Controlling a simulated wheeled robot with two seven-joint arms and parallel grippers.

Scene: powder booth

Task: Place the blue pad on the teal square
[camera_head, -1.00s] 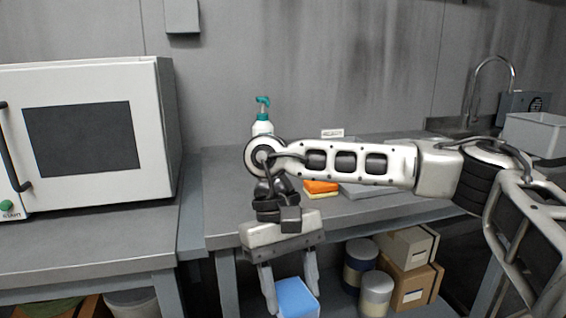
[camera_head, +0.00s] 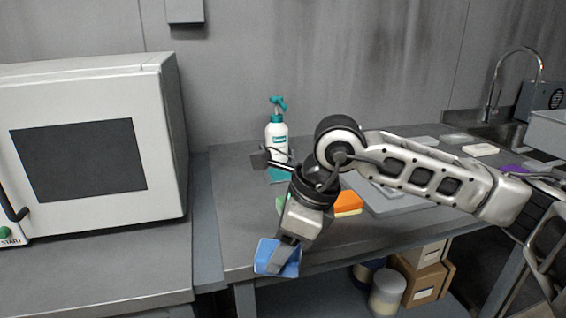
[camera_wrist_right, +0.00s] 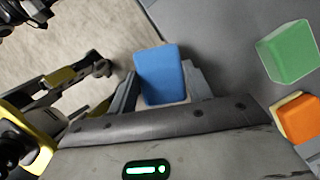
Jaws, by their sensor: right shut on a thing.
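The blue pad (camera_head: 266,256) is held in my right gripper (camera_head: 284,257), near the front edge of the table. In the right wrist view the blue pad (camera_wrist_right: 161,74) sits between the two fingers of my right gripper (camera_wrist_right: 162,88), which is shut on it. The teal square (camera_head: 281,175) lies on the table in front of the spray bottle, farther back than the pad. It is partly hidden by my right arm. My left gripper is not in view.
A white spray bottle (camera_head: 277,136) with a teal top stands at the back. A green block (camera_wrist_right: 289,52) and an orange sponge (camera_head: 349,203) lie near my right gripper. A white oven (camera_head: 166,150) stands at left; a sink (camera_head: 512,134) is at right.

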